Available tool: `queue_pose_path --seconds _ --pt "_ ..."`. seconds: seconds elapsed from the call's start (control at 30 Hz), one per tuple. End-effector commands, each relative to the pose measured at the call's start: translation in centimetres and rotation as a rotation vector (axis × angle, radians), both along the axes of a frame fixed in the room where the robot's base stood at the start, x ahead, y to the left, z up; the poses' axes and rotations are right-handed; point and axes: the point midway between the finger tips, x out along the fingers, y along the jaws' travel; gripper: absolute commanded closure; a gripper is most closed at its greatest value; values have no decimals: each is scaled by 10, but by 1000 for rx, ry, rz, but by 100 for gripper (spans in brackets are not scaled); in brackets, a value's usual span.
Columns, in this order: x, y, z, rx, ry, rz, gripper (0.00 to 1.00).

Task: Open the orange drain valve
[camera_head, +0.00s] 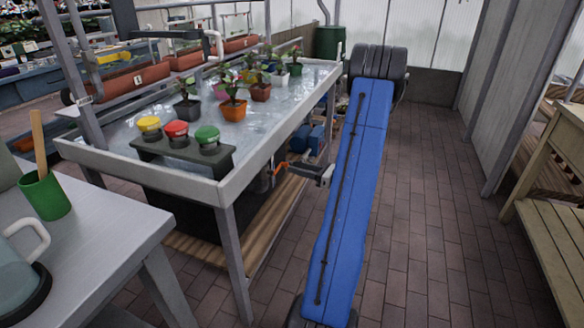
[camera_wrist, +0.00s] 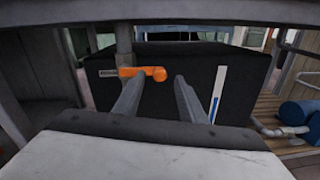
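The orange drain valve (camera_wrist: 143,72) shows in the wrist view in front of a black tank (camera_wrist: 190,62), below a grey vertical pipe. Its lever lies roughly level, with a rounded right end. My gripper (camera_wrist: 158,80) is open, its two grey fingers apart and pointing at the valve. The rounded end appears between the fingertips, and the left fingertip overlaps the lever's lower edge in the picture. I cannot tell whether they touch. In the head view my gripper (camera_head: 288,172) is under the table's right edge, beside a small orange part that seems to be the valve.
The metal table (camera_head: 275,128) carries potted plants and yellow, red and green buttons (camera_head: 207,138). Its leg (camera_head: 236,262) and wooden lower shelf (camera_head: 265,225) are near my gripper. Blue cylinders (camera_wrist: 295,112) lie to the right. The brick floor (camera_head: 420,230) right of my arm is clear.

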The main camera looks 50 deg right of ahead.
Motion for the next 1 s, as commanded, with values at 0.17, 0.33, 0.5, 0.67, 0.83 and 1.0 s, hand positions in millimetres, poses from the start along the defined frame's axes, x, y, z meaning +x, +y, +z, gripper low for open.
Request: queue_pose_path --seconds 0.17,0.33,0.5,0.67,0.83,1.0 --pt "19 6 0 0 1 0 63" --pt "26 9 0 0 1 0 63" --pt "27 9 0 0 1 0 63" --pt "27 9 0 0 0 0 74" --pt "27 9 0 0 0 -1 100" --pt "27 9 0 -5 -1 -1 100"
